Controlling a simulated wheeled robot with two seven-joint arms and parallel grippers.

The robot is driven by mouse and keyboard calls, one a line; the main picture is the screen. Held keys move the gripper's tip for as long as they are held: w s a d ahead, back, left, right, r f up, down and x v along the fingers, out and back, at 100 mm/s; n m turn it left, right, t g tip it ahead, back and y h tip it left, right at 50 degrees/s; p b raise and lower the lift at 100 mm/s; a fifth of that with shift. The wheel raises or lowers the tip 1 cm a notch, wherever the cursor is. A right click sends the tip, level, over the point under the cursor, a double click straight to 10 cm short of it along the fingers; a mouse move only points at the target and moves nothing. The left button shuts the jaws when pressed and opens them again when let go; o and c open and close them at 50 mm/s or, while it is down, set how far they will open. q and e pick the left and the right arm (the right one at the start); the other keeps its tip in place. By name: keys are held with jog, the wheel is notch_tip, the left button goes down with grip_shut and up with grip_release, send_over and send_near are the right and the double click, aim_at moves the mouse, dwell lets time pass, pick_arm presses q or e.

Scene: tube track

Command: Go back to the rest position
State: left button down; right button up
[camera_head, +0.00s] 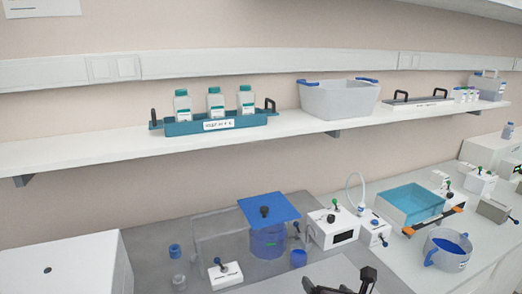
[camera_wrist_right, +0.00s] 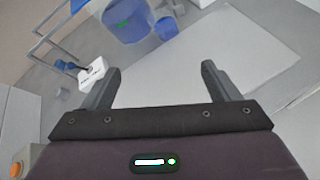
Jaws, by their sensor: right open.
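My right gripper (camera_head: 338,280) shows at the bottom edge of the head view, low over the grey bench front. In the right wrist view its two fingers (camera_wrist_right: 161,68) are spread apart with nothing between them. Beyond them lie a pale flat panel and the grey surface. My left gripper is not in view.
A blue-lidded vessel (camera_head: 268,240) and a small blue cup (camera_head: 298,258) stand behind the gripper. A white box with a dark handle (camera_head: 225,274) is to their left. White devices (camera_head: 333,228) and a blue water bath (camera_head: 410,203) stand right. A shelf (camera_head: 90,148) runs above.

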jog(key=s+d+f+m+g+h, duration=0.15)
jog(key=s+f+m+g, duration=0.3)
jog(key=s+m, duration=0.95)
jog(key=s+d+f+m+g, duration=0.4)
jog(key=s+m, duration=0.6)
jog(key=m, duration=0.8)
notch_tip(320, 180, down, 32)
jog(key=a+g+b, duration=0.2)
jog(key=b, duration=0.3)
pick_arm(q)
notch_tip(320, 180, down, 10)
jog(key=b, duration=0.5)
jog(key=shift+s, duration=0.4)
pick_arm(e)
jog(key=s+d+f, duration=0.2)
jog(key=s+f, duration=0.8)
jog(key=f, duration=0.2)
jog(key=s+d+f, duration=0.2)
jog(key=s+f, duration=0.9)
jog(key=f, duration=0.1)
jog(key=shift+f+n+g, duration=0.35)
jog(key=shift+n+g, duration=0.05)
jog(key=shift+g, duration=0.05)
